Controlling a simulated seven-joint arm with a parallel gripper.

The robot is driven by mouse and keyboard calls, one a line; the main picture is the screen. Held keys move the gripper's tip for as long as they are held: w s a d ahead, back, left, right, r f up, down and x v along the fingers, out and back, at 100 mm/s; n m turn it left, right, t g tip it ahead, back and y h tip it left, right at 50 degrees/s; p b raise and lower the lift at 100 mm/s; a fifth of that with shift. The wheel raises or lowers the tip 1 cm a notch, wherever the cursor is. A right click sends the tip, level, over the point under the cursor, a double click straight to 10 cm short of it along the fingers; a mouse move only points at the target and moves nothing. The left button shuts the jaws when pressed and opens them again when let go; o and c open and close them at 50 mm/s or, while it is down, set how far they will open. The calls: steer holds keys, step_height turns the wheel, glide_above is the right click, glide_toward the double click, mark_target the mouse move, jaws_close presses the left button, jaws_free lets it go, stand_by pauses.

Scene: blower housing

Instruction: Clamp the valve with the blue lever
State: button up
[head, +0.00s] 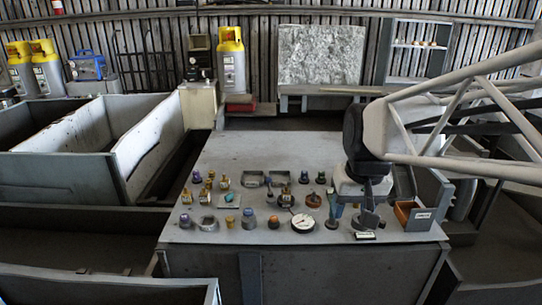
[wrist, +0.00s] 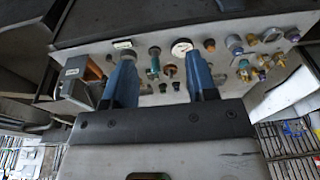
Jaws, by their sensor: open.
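My gripper (head: 355,210) is open and empty, pointing down over the right front of the grey table; in the wrist view its two blue fingers (wrist: 163,85) stand well apart. A small teal-blue upright part (head: 332,207), perhaps the blue-lever valve, stands just left of the fingers in the head view. In the wrist view it shows between the fingertips as a teal stem (wrist: 154,64), beyond them. It is too small for me to make out a lever for certain. No part is held between the fingers.
A white-faced gauge (head: 303,222), a red-topped knob (head: 313,200) and several small fittings crowd the table (head: 262,150) to the left. An orange-brown open box (head: 412,215) stands close on the right. The table's back half is clear.

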steer(key=w+a, duration=0.3)
steer(key=w, duration=0.9)
steer(key=n+g+y, duration=0.2)
glide_above(269, 178)
steer(key=d, duration=0.2)
steer(key=d+f+x, duration=0.1)
steer(key=d+x, duration=0.2)
steer(key=x, duration=1)
steer(key=shift+w+a+r, duration=0.25)
steer(key=shift+w+a, duration=0.1)
steer(key=shift+s+x, duration=0.2)
steer(key=shift+x, duration=3.7)
steer(key=shift+d, duration=0.1)
steer(key=shift+c, duration=0.4)
jaws_close()
